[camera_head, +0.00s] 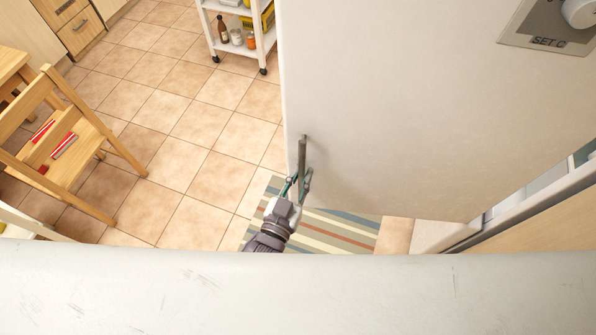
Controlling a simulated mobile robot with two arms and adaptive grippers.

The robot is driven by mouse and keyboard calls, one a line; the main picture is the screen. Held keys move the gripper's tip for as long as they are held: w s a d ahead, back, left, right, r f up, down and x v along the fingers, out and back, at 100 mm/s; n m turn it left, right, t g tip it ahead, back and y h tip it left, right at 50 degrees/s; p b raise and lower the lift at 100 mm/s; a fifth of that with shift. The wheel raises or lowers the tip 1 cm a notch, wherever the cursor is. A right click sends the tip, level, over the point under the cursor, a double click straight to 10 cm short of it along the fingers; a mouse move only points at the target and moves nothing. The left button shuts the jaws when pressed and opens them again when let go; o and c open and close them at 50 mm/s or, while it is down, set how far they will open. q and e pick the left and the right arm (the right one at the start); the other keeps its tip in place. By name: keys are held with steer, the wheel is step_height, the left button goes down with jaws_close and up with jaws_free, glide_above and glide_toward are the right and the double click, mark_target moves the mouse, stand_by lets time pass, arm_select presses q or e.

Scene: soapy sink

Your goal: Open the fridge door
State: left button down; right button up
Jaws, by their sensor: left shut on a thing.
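The fridge door (390,110) is a large pale panel filling the upper middle and right of the head view. A slim grey upright handle (302,154) is near its left edge. My left gripper (299,187) is shut on the lower part of the handle, its fingers on either side. Its dark wrist comes up from below. Beside the door's lower right corner, pale bars and bluish panels show; I cannot tell how far the door stands open. My right gripper is not in view.
A striped mat (335,232) lies on the tiled floor below the door. A wooden chair (66,150) with red-and-white items stands at the left. A white wheeled cart (240,45) with bottles and jars is at the top. Tiles between them are clear.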

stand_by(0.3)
arm_select(q)
steer(key=c, duration=1.1)
jaws_free()
steer(key=shift+s, duration=0.1)
steer(key=v, duration=1.2)
steer(key=s+a+f+g+y+b, duration=0.1)
steer(key=s+a+f+g, duration=0.1)
steer(key=f, duration=0.8)
steer(key=s+a+f+g+y+b, duration=0.1)
steer(key=s+a+f+g+b, duration=0.15)
steer(key=f, duration=0.75)
steer(key=s+a+f+g+y, duration=0.1)
steer(key=a+f+g, duration=0.15)
steer(key=f, duration=0.75)
steer(key=s+a+f+g+y+b, duration=0.1)
steer(key=s+a+f+g, duration=0.2)
steer(key=s+a+f, duration=0.1)
steer(key=s+a+f+n+g+y+b, duration=0.1)
steer(key=s+a+f+g, duration=0.1)
steer(key=s+a+f, duration=0.2)
steer(key=s+a+f+n+g+y+b, duration=0.1)
steer(key=s+a+f+g, duration=0.2)
steer(key=s+f, duration=0.5)
steer(key=shift+s+a+f+g+y+b, duration=0.15)
steer(key=shift+a+f+y, duration=0.1)
steer(key=shift+f, duration=0.6)
steer(key=shift+a+f+g+y+b, duration=0.15)
steer(key=shift+a+f, duration=0.15)
steer(key=shift+f, duration=0.55)
